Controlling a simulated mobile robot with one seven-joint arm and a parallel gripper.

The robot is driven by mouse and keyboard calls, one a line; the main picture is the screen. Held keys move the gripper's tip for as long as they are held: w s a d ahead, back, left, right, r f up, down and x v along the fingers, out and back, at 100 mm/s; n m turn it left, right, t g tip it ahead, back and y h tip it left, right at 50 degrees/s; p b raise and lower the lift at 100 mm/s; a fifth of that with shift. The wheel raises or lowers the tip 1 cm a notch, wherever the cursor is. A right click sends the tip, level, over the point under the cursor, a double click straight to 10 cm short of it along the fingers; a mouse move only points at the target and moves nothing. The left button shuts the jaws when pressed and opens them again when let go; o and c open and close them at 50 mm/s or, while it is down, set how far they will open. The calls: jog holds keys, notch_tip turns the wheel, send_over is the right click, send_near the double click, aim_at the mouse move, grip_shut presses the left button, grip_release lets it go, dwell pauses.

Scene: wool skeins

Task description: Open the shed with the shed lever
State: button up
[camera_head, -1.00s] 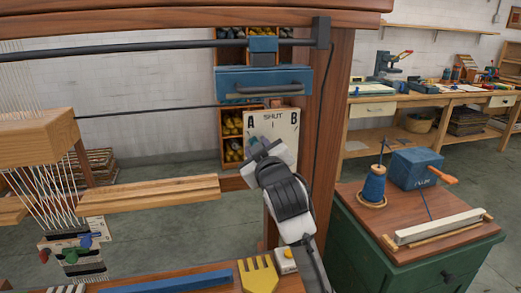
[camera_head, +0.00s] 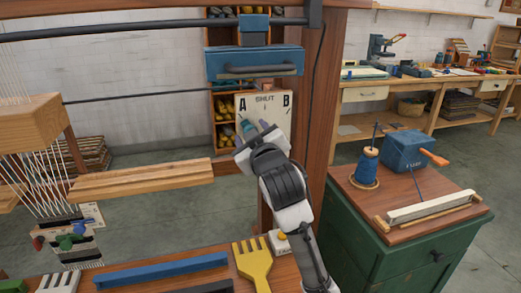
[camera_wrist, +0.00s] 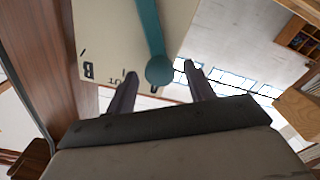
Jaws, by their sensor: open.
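The pale plate (camera_head: 279,117) marked A, SHUT and B is fixed by the loom's right post. The teal shed lever (camera_wrist: 150,30) lies across this plate in the wrist view, with its round knob at the near end. In the head view only a bit of teal (camera_head: 248,127) shows below the A, beside my fingers. My gripper (camera_wrist: 160,78) is open, with one dark finger on each side of the knob. I cannot tell whether a finger touches it. My wrist hides the lower plate and the lever's pivot in the head view.
The wooden post (camera_head: 316,130) stands right of the plate, and a blue block with a dark handle (camera_head: 254,64) hangs above. A wooden beam (camera_head: 140,180) lies to the left. A yellow comb (camera_head: 253,262) lies below my arm. A green cabinet (camera_head: 405,245) stands at right.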

jog(key=b+v, duration=0.1)
jog(key=v, duration=1.1)
